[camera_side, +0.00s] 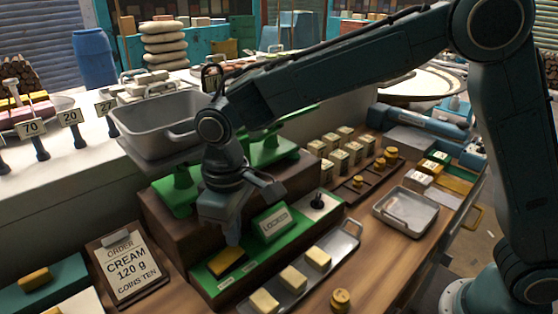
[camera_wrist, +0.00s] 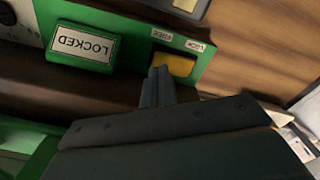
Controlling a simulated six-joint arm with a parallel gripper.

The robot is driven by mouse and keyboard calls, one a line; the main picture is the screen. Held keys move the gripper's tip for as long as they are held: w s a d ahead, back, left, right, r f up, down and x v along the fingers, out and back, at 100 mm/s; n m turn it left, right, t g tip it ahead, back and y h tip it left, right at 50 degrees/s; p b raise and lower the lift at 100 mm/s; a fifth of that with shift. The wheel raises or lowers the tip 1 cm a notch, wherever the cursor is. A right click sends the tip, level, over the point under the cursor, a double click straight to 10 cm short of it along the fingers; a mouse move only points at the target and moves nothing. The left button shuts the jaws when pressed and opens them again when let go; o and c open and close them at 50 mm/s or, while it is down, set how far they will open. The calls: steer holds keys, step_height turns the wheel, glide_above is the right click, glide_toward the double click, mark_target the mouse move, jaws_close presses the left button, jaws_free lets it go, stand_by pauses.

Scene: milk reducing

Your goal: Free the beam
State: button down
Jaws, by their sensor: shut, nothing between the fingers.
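A green panel (camera_side: 212,280) on the front of a brown scale base carries a green block reading LOCKED (camera_side: 274,225), also clear in the wrist view (camera_wrist: 83,45). Left of it in the side view is a yellow pad (camera_side: 227,263), seen just past my fingertips in the wrist view (camera_wrist: 175,66). Two small white tags (camera_wrist: 195,45) sit beside the pad; one seems to read LOCK. My gripper (camera_side: 233,242) is shut and empty, pointing down at the pad; its fingertips (camera_wrist: 158,74) overlap the pad's edge. I cannot tell whether they touch. Green scale parts (camera_side: 178,195) stand behind; my arm partly hides them.
A grey pan (camera_side: 160,128) sits at the scale's left. A metal tray with pale blocks (camera_side: 292,279) lies in front of the panel. An order card (camera_side: 126,267) reads CREAM 120 g. A black knob (camera_side: 317,200) stands right of LOCKED. Small cartons (camera_side: 338,157) stand behind right.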

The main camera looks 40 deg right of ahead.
mark_target(241, 248)
steer(key=shift+f, duration=1.15)
stand_by(0.9)
steer(key=shift+r, duration=3.55)
steer(key=shift+d+r, duration=0.1)
steer(key=s+d+r+m+t, duration=0.1)
steer(key=s+d+r, duration=0.3)
steer(key=d, duration=0.4)
steer(key=s+d+r+m+t, duration=0.1)
steer(key=s+d+r+m, duration=0.1)
steer(key=s+d+r, duration=0.35)
steer(key=s+d+f+m+t, duration=0.3)
steer(key=s+d+f, duration=0.1)
steer(key=s+d, duration=0.7)
steer(key=shift+s+d+t, duration=0.3)
steer(key=shift+s, duration=0.2)
